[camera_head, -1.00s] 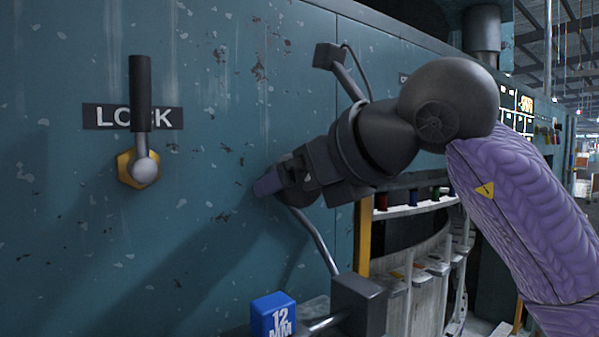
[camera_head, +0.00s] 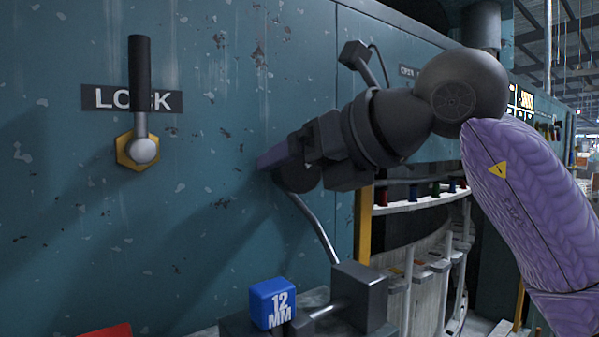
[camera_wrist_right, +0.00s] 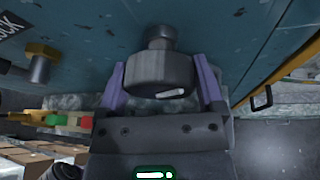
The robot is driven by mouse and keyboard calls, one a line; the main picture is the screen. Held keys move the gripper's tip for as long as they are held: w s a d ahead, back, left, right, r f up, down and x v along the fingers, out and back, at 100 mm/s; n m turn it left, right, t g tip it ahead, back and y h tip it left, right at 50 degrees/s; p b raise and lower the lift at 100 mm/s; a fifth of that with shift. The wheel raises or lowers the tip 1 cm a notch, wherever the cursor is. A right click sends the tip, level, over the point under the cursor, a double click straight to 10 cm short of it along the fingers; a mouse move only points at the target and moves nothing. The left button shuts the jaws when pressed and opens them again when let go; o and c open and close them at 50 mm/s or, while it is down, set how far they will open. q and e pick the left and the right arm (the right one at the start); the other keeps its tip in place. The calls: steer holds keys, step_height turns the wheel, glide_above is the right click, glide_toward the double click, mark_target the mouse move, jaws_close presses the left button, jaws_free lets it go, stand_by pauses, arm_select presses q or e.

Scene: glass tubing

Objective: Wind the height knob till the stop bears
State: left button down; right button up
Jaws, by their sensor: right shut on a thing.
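My right gripper (camera_head: 275,155) reaches to the teal panel from the right. In the right wrist view its two purple fingers (camera_wrist_right: 160,87) are shut on the sides of a dark round knob (camera_wrist_right: 152,68) with a pale mark on its face. The knob (camera_head: 300,179) is partly covered by the gripper in the head view. Below it, a blue block marked 12 MM (camera_head: 272,304) stands beside a dark grey block (camera_head: 360,296) with a metal rod. I cannot tell whether the blue block and the rod touch. My left gripper is out of view.
A lever with a dark handle (camera_head: 139,75) on a yellow hex base stands by a LOCK label (camera_head: 95,98). A bent metal rod (camera_head: 318,230) runs below the knob. A red thing (camera_head: 105,331) shows at the bottom edge. A shelf with coloured spools (camera_head: 420,200) is at right.

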steer(key=shift+r+m+g+y+b, duration=0.1)
steer(key=shift+m+g+y+b, duration=0.2)
steer(key=shift+m+y+b, duration=0.95)
steer(key=shift+m+p, duration=0.3)
steer(key=shift+m, duration=0.15)
steer(key=o, duration=1)
steer(key=shift+d, duration=0.1)
steer(key=shift+s+d+h, duration=0.2)
steer(key=shift+d+h, duration=0.05)
steer(key=shift+d, duration=0.05)
steer(key=b+v, duration=0.2)
steer(key=v, duration=0.7)
steer(key=shift+s+r+b, duration=0.1)
steer(key=shift+b, duration=0.2)
